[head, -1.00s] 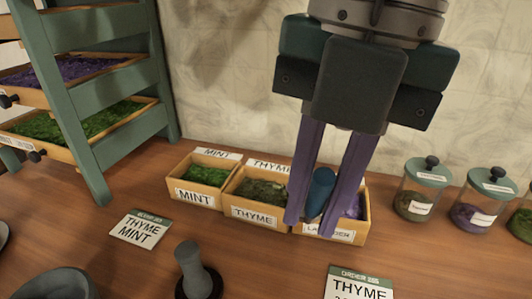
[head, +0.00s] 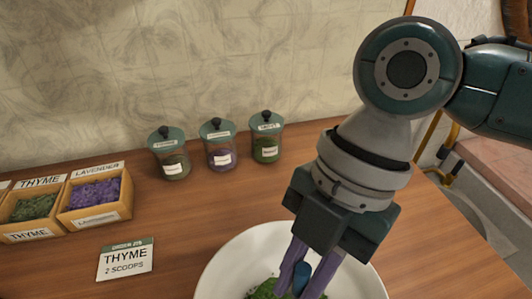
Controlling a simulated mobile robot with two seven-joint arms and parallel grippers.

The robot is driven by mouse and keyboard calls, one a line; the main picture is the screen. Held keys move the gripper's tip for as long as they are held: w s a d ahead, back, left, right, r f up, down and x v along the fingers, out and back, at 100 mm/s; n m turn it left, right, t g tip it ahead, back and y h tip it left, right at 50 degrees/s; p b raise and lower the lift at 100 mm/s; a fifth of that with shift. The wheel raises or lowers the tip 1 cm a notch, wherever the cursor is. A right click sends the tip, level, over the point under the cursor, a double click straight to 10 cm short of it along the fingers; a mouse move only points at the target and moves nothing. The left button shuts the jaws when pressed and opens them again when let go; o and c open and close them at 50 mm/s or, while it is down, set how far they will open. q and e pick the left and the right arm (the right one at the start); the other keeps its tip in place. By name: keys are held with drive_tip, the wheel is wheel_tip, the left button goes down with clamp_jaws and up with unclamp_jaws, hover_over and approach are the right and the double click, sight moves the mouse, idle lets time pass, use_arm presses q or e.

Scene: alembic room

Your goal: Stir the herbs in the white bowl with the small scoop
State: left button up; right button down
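The white bowl (head: 222,272) stands on the table at the bottom of the head view, cut off by the lower edge. Green herbs (head: 263,290) lie in it. My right gripper (head: 298,280) points down over the bowl, its two purple fingers on either side of the blue handle of the small scoop (head: 301,274). It is shut on that handle. The scoop's lower end is out of frame, so I cannot tell whether it touches the herbs. My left gripper is not in view.
Open boxes of thyme (head: 31,210) and lavender (head: 97,197) stand at the left. A card (head: 126,260) reading "THYME 2 SCOOPS" lies in front. Lidded jars (head: 220,150) line the back by the wall. The table right of the bowl is clear.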

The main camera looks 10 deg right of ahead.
drive_tip(key=shift+a+f+b, duration=0.1)
drive_tip(key=shift+f+b, duration=0.4)
drive_tip(key=shift+f, duration=0.15)
drive_tip(key=shift+f+b, duration=4.25)
drive_tip(key=shift+f, duration=0.75)
